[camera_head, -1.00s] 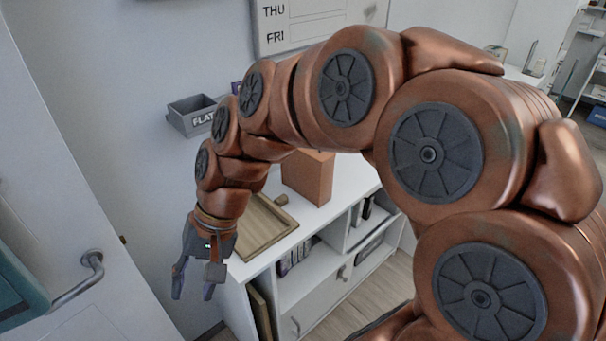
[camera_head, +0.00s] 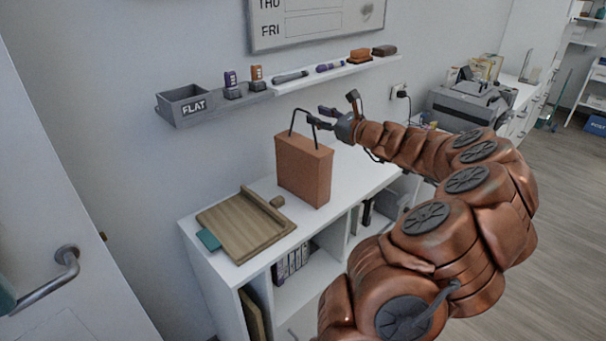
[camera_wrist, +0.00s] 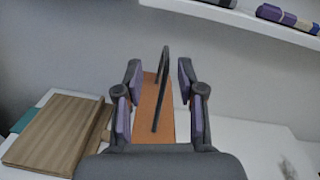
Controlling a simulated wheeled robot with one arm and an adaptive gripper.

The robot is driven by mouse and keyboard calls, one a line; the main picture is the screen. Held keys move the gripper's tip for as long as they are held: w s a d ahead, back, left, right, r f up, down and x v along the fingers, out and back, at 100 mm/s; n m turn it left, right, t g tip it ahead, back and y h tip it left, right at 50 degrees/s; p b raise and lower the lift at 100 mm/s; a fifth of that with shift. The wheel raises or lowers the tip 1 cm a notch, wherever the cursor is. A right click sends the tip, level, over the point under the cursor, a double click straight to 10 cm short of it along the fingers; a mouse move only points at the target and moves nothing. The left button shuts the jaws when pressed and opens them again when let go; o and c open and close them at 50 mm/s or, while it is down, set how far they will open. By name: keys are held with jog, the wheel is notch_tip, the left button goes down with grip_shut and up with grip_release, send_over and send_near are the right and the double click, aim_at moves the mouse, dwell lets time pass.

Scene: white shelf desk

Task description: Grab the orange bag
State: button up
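The orange bag (camera_head: 304,170) stands upright on the white shelf desk (camera_head: 350,178), with its dark handle (camera_head: 303,118) raised above it. In the head view my gripper (camera_head: 318,116) is at the handle's height, at its right side. In the wrist view my gripper (camera_wrist: 158,100) is open, with one purple-padded finger on each side. The dark handle (camera_wrist: 162,85) shows between the fingers, with space on both sides, and the orange bag (camera_wrist: 150,118) shows behind and below it. I cannot see either finger touching the handle.
A wooden tray (camera_head: 245,228) and a teal item (camera_head: 208,240) lie left of the bag. A wall ledge (camera_head: 335,73) with a grey FLAT box (camera_head: 186,107), markers and erasers runs above. A printer (camera_head: 465,103) stands to the right.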

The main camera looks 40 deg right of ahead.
aim_at(303, 111)
jog(key=shift+m+h, duration=0.3)
jog(key=shift+w+d+f+p, duration=0.15)
jog(key=shift+w+p, duration=0.2)
jog(key=shift+w, duration=0.9)
jog(key=shift+w+d+f+p, duration=0.1)
jog(key=shift+w+f+p, duration=0.15)
jog(key=shift+w, duration=0.95)
jog(key=shift+w+d+f+p, duration=0.15)
jog(key=shift+w+p, duration=0.25)
jog(key=shift+w, duration=0.85)
jog(key=shift+c, duration=0.2)
grip_shut()
